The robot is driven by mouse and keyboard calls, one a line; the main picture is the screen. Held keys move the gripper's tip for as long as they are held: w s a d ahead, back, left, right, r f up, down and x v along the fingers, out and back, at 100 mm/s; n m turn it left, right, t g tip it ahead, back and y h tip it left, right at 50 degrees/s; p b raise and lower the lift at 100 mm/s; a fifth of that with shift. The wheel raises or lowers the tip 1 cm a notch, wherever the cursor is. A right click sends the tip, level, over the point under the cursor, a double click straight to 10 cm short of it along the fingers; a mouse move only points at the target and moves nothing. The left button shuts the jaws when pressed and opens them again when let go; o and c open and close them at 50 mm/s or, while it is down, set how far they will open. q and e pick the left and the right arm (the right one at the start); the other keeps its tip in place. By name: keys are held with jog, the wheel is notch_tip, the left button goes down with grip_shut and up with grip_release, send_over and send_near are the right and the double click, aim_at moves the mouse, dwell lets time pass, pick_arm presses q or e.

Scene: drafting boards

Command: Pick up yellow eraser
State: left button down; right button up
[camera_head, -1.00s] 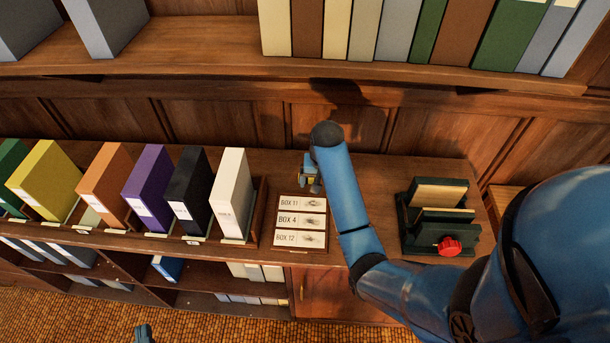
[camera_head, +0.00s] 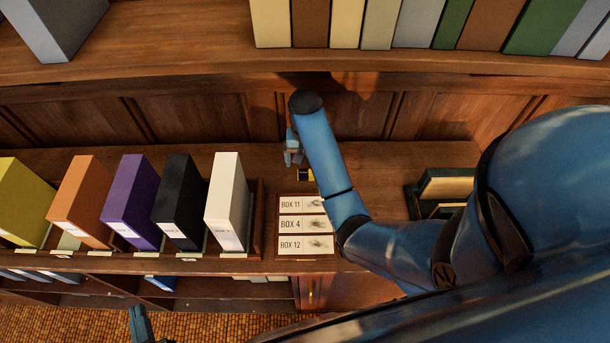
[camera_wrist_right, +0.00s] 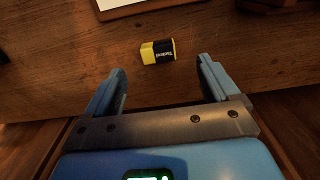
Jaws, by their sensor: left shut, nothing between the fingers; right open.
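The yellow eraser with a black sleeve (camera_wrist_right: 158,51) lies on the wooden counter, ahead of and between the open fingers of my right gripper (camera_wrist_right: 162,82) in the right wrist view. The fingers do not touch it. In the head view the eraser (camera_head: 305,175) is small and partly hidden by my right arm, just behind the label card. My right gripper (camera_head: 293,150) hangs beside it, a little farther back. My left gripper (camera_head: 138,318) is shut and empty at the bottom left, low in front of the shelves.
A card tray labelled BOX 11, BOX 4 and BOX 12 (camera_head: 306,226) lies in front of the eraser. A white binder (camera_head: 228,200) and other coloured binders stand to the left. A green holder (camera_head: 425,190) stands right. The panelled wall is behind.

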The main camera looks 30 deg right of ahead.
aim_at(306, 172)
jog(key=shift+s+f+p, duration=0.2)
jog(key=shift+f+p, duration=0.25)
jog(key=shift+f, duration=0.55)
jog(key=shift+w+f, duration=0.15)
jog(key=shift+f, duration=0.4)
jog(key=shift+w+d+f+p, duration=0.15)
jog(key=shift+w+f+p, duration=0.15)
jog(key=shift+f, duration=0.15)
jog(key=shift+d+f, duration=0.1)
jog(key=shift+f, duration=0.3)
notch_tip(306, 172, down, 3)
jog(key=shift+d+r+p, duration=0.15)
jog(key=shift+p, duration=0.4)
jog(key=shift+w+f, duration=0.1)
jog(key=shift+f, duration=0.4)
pick_arm(q)
jog(key=shift+r, duration=0.95)
pick_arm(e)
jog(key=c, duration=1.1)
jog(key=shift+r, duration=0.2)
jog(key=shift+c, duration=0.3)
